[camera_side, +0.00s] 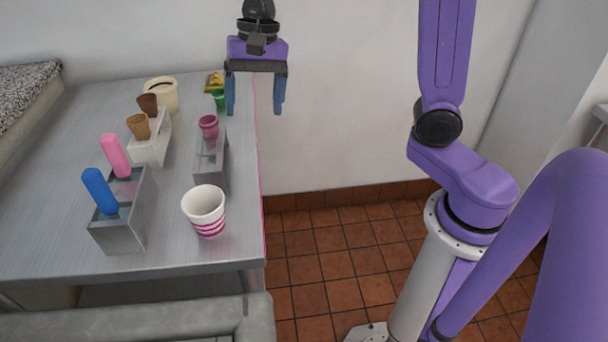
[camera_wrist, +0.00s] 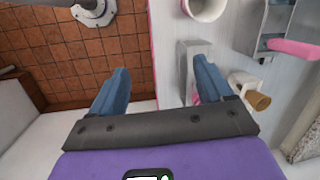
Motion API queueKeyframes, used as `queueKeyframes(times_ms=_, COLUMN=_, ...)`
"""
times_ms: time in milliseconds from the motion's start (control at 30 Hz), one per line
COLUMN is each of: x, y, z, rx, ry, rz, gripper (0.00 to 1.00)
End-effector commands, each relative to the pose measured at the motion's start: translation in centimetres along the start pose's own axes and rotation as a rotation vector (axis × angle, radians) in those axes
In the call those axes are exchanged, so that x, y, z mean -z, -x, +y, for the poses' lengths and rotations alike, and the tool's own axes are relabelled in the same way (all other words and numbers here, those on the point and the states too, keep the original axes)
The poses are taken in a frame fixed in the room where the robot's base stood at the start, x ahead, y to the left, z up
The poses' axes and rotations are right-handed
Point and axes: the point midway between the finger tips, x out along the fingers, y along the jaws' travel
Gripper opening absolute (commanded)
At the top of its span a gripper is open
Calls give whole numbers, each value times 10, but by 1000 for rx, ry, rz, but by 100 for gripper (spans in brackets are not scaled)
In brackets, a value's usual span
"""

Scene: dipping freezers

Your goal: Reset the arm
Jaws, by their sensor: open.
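My gripper (camera_side: 255,95) has a purple body and two blue fingers. In the side view it hangs in the air above the table's right edge at the back, fingers pointing down. The fingers are spread wide with nothing between them. In the wrist view my gripper (camera_wrist: 157,92) also shows open and empty, with the table edge and floor below it.
The metal table (camera_side: 60,210) holds a striped paper cup (camera_side: 205,212), a holder with blue (camera_side: 99,190) and pink (camera_side: 115,155) pieces, cones (camera_side: 139,127) in a white holder, a pink cup (camera_side: 208,126), a green cup (camera_side: 219,99) and a cream tub (camera_side: 161,93). Tiled floor (camera_side: 340,265) lies right.

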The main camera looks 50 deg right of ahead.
Motion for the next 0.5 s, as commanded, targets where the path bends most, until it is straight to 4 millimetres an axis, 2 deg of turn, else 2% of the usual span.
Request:
queueKeyframes(times_ms=33, x=-13, y=-3, z=10, rx=-14, ry=96, rz=3, gripper=80)
queueKeyframes(times_ms=200, x=-48, y=-15, z=42, rx=-59, ry=419, rz=9, gripper=80)
queueKeyframes(times_ms=500, x=-99, y=-34, z=111, rx=-133, ry=1001, rz=8, gripper=80)
